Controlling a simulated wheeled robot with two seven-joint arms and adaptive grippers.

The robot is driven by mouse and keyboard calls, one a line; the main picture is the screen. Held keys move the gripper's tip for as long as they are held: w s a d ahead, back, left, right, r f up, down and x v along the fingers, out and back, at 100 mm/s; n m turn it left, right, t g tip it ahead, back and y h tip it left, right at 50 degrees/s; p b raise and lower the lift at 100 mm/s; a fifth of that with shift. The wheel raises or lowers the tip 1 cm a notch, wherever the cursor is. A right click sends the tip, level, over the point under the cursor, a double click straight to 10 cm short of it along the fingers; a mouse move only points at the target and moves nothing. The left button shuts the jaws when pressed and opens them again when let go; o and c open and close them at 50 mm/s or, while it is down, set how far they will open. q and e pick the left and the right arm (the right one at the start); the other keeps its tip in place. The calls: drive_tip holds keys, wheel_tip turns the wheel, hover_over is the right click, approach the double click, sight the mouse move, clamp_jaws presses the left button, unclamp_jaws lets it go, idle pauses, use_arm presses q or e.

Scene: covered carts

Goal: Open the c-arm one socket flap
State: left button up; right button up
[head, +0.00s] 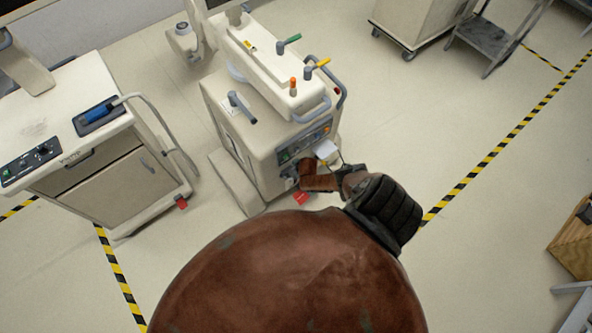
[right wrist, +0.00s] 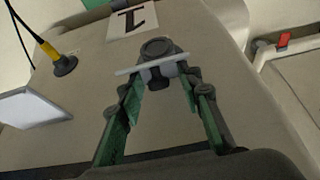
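The C-arm one cart (head: 262,125) is a cream wheeled machine left of centre in the head view. In the right wrist view, a socket with a dark round flap (right wrist: 158,48) and a pale bar across it sits on its panel. A label reading 1 (right wrist: 132,20) appears upside down beside the socket. My right gripper (right wrist: 160,84) is open, with green-padded fingers on either side of the socket's lower part. I cannot tell whether they touch it. In the head view my right arm hides the socket. My left gripper is not in view.
A yellow-tipped cable plug (right wrist: 64,64) and a white plate (right wrist: 34,107) stand out from the panel near the gripper. A second cream cart (head: 95,150) stands to the left. Another cart (head: 412,22) and a grey step (head: 490,38) are at the back.

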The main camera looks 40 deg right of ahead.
drive_tip(key=shift+s+r, duration=0.25)
drive_tip(key=v, duration=1.1)
drive_tip(key=shift+w, duration=0.25)
drive_tip(key=shift+d, duration=0.1)
